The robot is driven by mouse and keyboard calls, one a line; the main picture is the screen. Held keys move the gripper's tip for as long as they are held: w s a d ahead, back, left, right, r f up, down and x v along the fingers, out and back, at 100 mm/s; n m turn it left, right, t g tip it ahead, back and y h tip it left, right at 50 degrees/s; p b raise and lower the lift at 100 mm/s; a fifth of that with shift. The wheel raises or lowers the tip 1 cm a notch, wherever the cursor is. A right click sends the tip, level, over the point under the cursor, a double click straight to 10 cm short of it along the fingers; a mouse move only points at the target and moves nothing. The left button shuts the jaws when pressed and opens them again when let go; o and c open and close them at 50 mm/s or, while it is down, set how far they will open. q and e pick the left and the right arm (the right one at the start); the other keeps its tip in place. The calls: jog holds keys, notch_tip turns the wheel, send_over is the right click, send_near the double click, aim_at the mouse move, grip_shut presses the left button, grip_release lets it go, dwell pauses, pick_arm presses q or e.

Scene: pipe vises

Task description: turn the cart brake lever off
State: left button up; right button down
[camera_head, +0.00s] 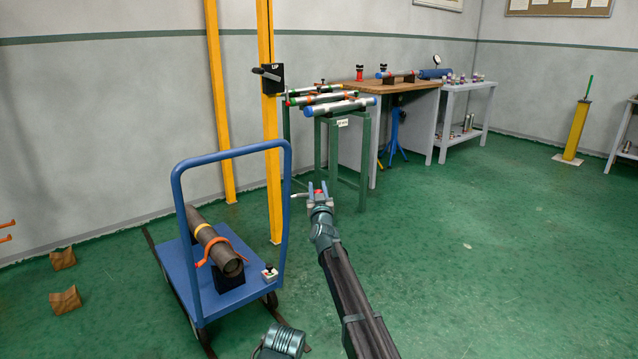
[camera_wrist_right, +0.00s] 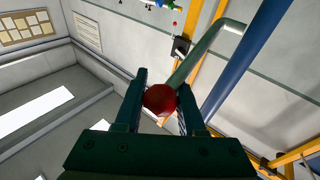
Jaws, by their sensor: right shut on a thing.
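The blue cart (camera_head: 222,282) stands at the left with its tall blue handle (camera_head: 284,215). My right gripper (camera_head: 319,192) is just right of the handle, at about its mid-height. In the right wrist view my right gripper (camera_wrist_right: 161,98) is shut on a red ball knob (camera_wrist_right: 160,98). A grey-green rod (camera_wrist_right: 195,58) runs behind the knob toward the blue handle post (camera_wrist_right: 247,55) and looks like the brake lever. In the head view a short pale rod (camera_head: 299,195) shows left of the gripper.
A dark pipe (camera_head: 212,240) with an orange strap lies on the cart. A small white box (camera_head: 270,274) with red sits at the cart's corner. A yellow post (camera_head: 269,125) stands behind. A green pipe rack (camera_head: 349,160) is beyond the gripper.

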pick_arm(q)
jog(key=shift+r+p, duration=1.3)
jog(key=shift+r, duration=0.55)
pick_arm(e)
jog(key=shift+w+a+r+n+g, duration=0.2)
jog(key=shift+w+r+n+g, duration=0.25)
jog(key=shift+r+g, duration=0.2)
jog(key=c, duration=0.5)
grip_release()
jog(key=shift+s+f, duration=0.1)
jog(key=shift+s, duration=0.1)
pick_arm(q)
jog(key=shift+f+b, duration=0.6)
jog(key=shift+b, duration=0.05)
pick_arm(e)
jog(key=s+f, duration=0.1)
jog(key=s, duration=1.2)
jog(key=shift+s+d, duration=0.25)
jog(key=shift+d, duration=0.05)
